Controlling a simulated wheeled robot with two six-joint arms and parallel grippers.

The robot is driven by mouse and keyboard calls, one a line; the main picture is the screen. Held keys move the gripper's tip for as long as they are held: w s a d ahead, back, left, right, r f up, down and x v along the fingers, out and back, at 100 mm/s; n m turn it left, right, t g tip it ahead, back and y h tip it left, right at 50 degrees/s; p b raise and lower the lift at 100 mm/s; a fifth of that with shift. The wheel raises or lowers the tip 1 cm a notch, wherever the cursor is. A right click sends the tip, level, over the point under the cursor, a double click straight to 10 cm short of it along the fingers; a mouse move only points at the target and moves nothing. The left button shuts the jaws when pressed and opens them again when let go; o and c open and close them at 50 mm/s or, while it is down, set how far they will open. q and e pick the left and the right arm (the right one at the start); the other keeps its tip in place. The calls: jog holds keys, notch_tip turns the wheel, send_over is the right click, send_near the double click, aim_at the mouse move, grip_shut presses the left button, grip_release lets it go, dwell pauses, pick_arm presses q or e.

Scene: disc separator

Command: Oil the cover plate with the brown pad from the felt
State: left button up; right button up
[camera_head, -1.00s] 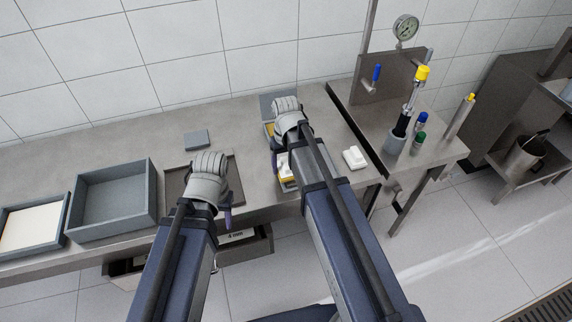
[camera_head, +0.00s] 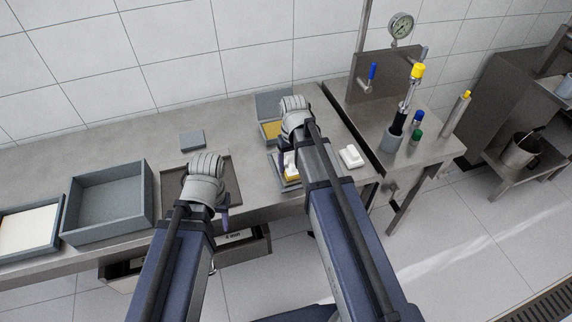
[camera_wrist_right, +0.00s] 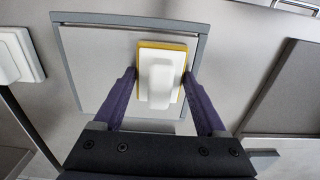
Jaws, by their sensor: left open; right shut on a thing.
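My right gripper (camera_wrist_right: 159,76) is shut on a pad (camera_wrist_right: 147,58) with a yellow-brown edge and a white grip. The pad is over a square, grey-rimmed plate or tray (camera_wrist_right: 100,60). It also shows in the head view (camera_head: 291,174), partly behind my arm; whether it touches the surface is unclear. The yellow-brown felt (camera_head: 271,130) lies in an open grey box behind my right gripper. My left gripper (camera_head: 222,200) is open above the dark plate (camera_head: 172,185). I cannot tell for certain which piece is the cover plate.
A second white-gripped pad (camera_head: 351,156) lies to the right on the bench. A small grey block (camera_head: 192,139) lies at the back. An empty grey bin (camera_head: 105,205) and a tray with a pale sheet (camera_head: 28,228) stand at the left. Bottles (camera_head: 417,118) stand at the right.

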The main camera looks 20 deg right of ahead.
jog(key=shift+d, duration=0.3)
jog(key=shift+d, duration=0.1)
jog(key=shift+w+d+f, duration=0.1)
jog(key=shift+d, duration=1.65)
jog(key=shift+d, duration=0.1)
jog(key=shift+d, duration=1.75)
jog(key=shift+w+d, duration=0.1)
jog(key=shift+d, duration=1.8)
jog(key=shift+w, duration=0.1)
